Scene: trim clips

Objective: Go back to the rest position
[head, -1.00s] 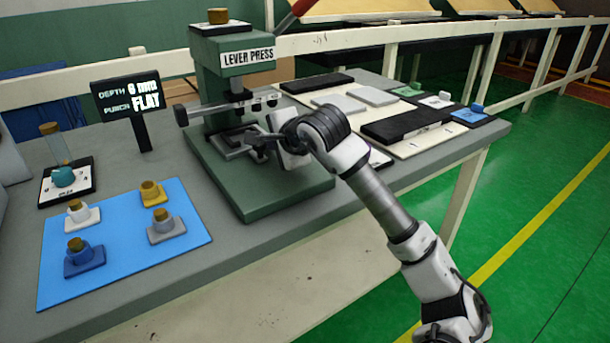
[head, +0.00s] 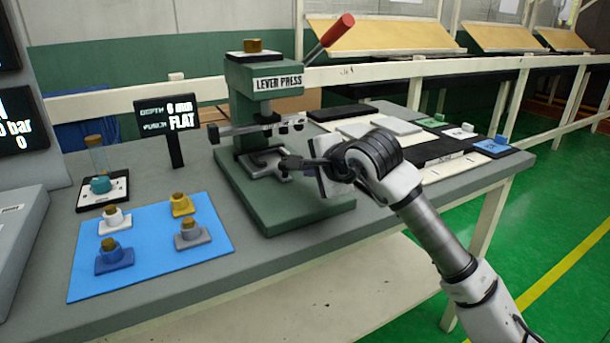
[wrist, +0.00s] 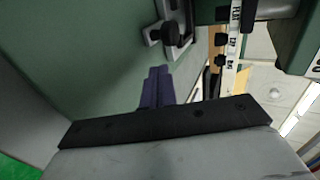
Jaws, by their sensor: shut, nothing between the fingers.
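My gripper (head: 288,163) is at the front right of the green lever press (head: 270,121), close to the metal fixture (head: 262,165) on its base. In the wrist view its two dark fingers (wrist: 157,88) are together with nothing between them. The fixture shows beyond the fingertips in that view (wrist: 172,32). My arm reaches in from the lower right of the head view. Whether the fingertips touch the fixture cannot be told.
A blue mat (head: 146,262) with several small coloured pieces lies at the left. A black sign (head: 168,117) stands behind it. The red lever handle (head: 337,30) sticks up right of the press. Trays and flat plates (head: 393,127) lie behind my arm. Green floor is free at the right.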

